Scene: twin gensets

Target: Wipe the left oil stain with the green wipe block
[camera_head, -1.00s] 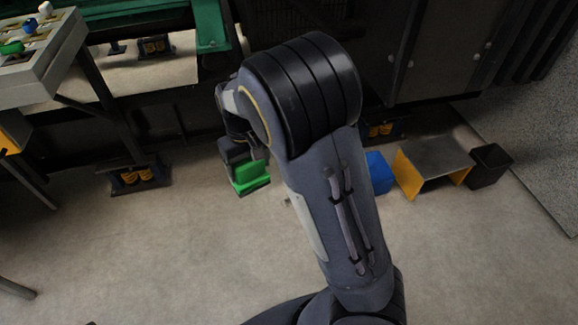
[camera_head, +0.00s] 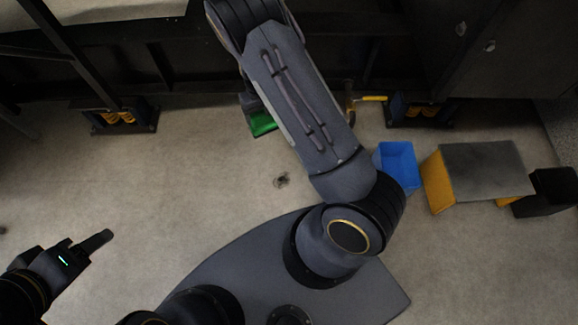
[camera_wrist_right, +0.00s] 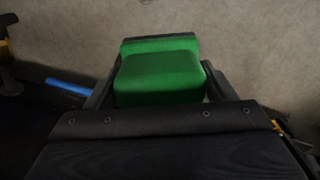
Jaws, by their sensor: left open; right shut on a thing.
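The green wipe block (camera_head: 263,123) shows partly from behind my right arm in the head view. In the right wrist view the green wipe block (camera_wrist_right: 160,75) sits between the fingers of my right gripper (camera_wrist_right: 160,92), which is shut on it. In the head view that gripper is mostly hidden by its arm. A small dark stain (camera_head: 281,180) lies on the floor below the block in the picture. Another dark spot (camera_head: 3,230) is cut by the left edge; I cannot tell if it is a stain. My left gripper (camera_head: 105,238) is at the lower left, open and empty.
A blue bin (camera_head: 396,165), a yellow-legged grey stand (camera_head: 485,170) and a black bin (camera_head: 548,192) stand on the floor at the right. Dark genset frames with spring mounts (camera_head: 118,117) run along the top. Pale floor is free at the left and centre.

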